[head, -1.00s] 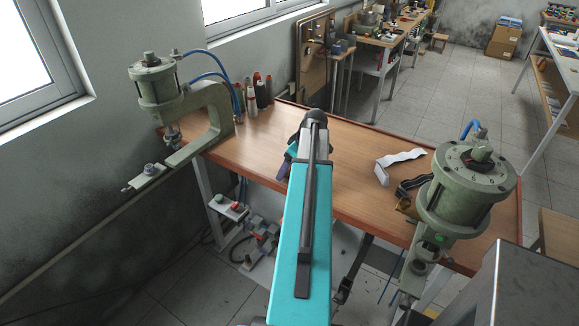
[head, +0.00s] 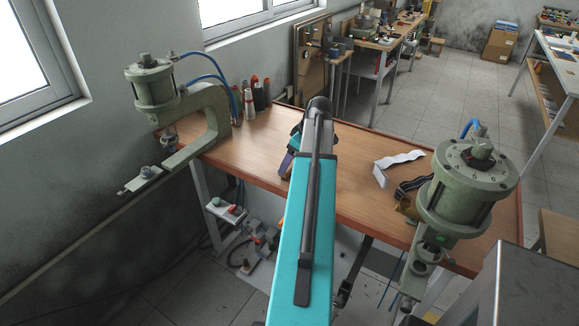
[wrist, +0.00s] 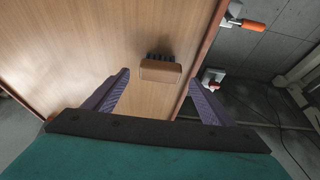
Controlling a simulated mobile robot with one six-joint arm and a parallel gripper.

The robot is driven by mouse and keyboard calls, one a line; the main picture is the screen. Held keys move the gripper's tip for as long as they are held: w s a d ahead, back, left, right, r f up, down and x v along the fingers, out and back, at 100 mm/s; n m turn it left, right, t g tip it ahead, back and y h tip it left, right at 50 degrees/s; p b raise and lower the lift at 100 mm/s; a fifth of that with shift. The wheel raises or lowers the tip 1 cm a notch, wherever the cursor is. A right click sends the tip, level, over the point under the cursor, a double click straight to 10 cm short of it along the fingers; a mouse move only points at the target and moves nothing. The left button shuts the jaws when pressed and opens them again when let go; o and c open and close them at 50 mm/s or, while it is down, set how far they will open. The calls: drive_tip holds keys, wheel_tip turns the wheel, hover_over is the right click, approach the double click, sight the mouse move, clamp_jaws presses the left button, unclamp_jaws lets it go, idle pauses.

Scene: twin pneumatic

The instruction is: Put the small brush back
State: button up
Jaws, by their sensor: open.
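The small brush (wrist: 160,70) has a tan wooden block and dark bristles. In the wrist view it is over the table top, near the table's edge, with its bristles pointing up the picture. My gripper (wrist: 160,90) is open, its two purple fingers wide apart to the left and right of the brush's line. The brush appears just ahead of the space between the fingers, and nothing is held. In the head view my arm hides the brush, and only part of a purple finger of my gripper (head: 287,164) shows beside the arm.
A green press (head: 180,125) stands at the table's left end and another (head: 465,195) at its right. A button box (head: 226,209) sits below the table.

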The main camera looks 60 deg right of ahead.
drive_tip(key=b+v, duration=0.2)
drive_tip(key=v, duration=0.5)
drive_tip(key=shift+r, duration=0.15)
idle(0.8)
